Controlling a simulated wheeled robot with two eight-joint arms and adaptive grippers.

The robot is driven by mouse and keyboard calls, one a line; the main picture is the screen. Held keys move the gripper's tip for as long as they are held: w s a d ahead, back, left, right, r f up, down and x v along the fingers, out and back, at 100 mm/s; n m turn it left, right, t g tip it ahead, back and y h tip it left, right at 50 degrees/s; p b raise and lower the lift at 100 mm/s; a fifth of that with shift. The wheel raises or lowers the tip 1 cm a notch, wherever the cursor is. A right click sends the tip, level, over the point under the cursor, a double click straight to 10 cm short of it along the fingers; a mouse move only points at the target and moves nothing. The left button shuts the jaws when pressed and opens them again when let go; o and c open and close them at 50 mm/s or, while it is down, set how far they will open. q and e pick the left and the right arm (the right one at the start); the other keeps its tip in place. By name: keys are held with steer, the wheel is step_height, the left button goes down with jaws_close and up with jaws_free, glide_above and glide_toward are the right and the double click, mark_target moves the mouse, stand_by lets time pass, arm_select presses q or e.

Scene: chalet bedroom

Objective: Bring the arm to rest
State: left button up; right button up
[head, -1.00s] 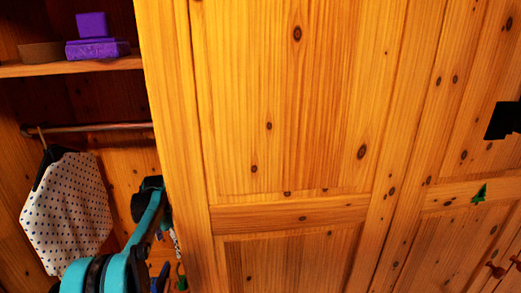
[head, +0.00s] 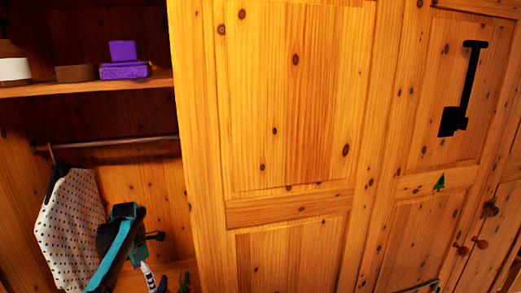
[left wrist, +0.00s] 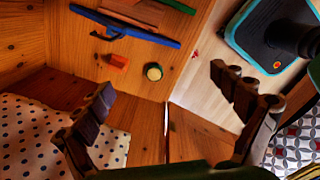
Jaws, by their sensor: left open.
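My left arm shows in the head view at the lower left, in front of the open wardrobe section. My left gripper (head: 153,237) is at its end, small and partly hidden by the wrist. In the left wrist view, its two dark fingers (left wrist: 160,85) are spread wide with nothing between them. The wardrobe floor with small items lies beyond the fingers. My right arm and gripper are not in view.
A white dotted garment (head: 68,222) hangs from the rail (head: 110,146) close to my left arm. A shelf (head: 100,88) above holds purple boxes (head: 125,70). The wooden door (head: 290,100) stands right of the arm. A round jar (left wrist: 153,71) and orange block (left wrist: 117,62) lie below.

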arm_select(q)
steer(key=s+d+r+m+t, duration=0.2)
steer(key=s+d+r+m, duration=0.2)
steer(key=s+d+m, duration=0.25)
steer(key=s+d+r+m+t, duration=0.1)
steer(key=s+d+r+m, duration=0.3)
steer(key=s+d+m, duration=0.3)
steer(key=s+d+f+m+t, duration=0.1)
steer(key=s+d+f+m, duration=0.1)
steer(key=s+m, duration=0.5)
steer(key=s+d+f+m+t, duration=0.2)
steer(key=s+d+f+m, duration=0.1)
steer(key=s+m, duration=0.3)
steer(key=shift+s+d+f+m+t, duration=0.3)
steer(key=shift+s+f+m, duration=0.1)
steer(key=shift+f, duration=0.1)
